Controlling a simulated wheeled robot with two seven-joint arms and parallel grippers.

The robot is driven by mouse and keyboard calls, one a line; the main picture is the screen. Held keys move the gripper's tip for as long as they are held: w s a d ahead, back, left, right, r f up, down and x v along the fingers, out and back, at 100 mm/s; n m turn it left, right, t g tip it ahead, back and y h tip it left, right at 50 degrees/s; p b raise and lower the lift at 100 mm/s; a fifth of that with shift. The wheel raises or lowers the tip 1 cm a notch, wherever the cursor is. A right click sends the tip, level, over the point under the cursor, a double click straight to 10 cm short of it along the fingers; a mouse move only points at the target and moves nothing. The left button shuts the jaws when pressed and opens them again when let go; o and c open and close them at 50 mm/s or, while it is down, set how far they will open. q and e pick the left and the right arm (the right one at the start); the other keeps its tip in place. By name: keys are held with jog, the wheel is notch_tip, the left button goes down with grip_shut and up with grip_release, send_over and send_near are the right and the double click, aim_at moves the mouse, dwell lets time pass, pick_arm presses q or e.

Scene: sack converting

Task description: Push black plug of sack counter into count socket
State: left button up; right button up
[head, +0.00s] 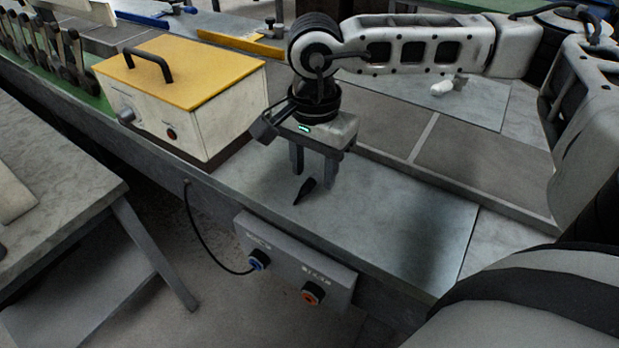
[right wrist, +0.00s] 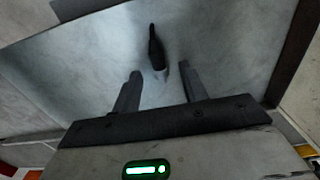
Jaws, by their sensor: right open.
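The black plug (head: 304,190) lies on the light metal bench top near its front edge. In the right wrist view the plug (right wrist: 156,47) points away from me, with a paler end nearest the fingers. My right gripper (head: 314,179) points down above the bench, open and empty. In the right wrist view its fingertips (right wrist: 160,70) straddle the line of the plug, which shows beyond them. A grey socket panel (head: 290,262) hangs on the bench front.
A cream box with a yellow lid and black handle (head: 183,95) stands left of my gripper. A small white object (head: 442,88) lies farther back. The bench right of the plug is clear.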

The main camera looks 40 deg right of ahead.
jog(key=shift+f, duration=0.5)
grip_shut()
jog(key=shift+r, duration=0.15)
